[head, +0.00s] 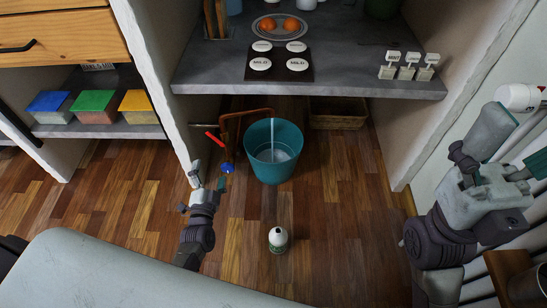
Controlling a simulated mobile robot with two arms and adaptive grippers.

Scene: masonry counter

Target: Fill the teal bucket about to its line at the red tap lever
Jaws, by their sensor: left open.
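The teal bucket (273,173) stands upright on the wood floor under the counter. A pale stream of water (272,133) falls into it from the copper spout (245,113), and pale water shows inside. I cannot make out the fill line. The red tap lever (214,139) sticks out left of the bucket, at the pipe. A blue tap handle (227,168) is just below it. My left gripper (209,177) is open and empty, below the red lever and close to the blue handle. My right gripper (495,165) is at the right edge, partly cut off; its jaws are unclear.
A white bottle (278,240) stands on the floor in front of the bucket. A wicker basket (338,113) sits behind it to the right. The counter (340,82) overhangs the bucket, with masonry walls on both sides. The floor right of the bucket is clear.

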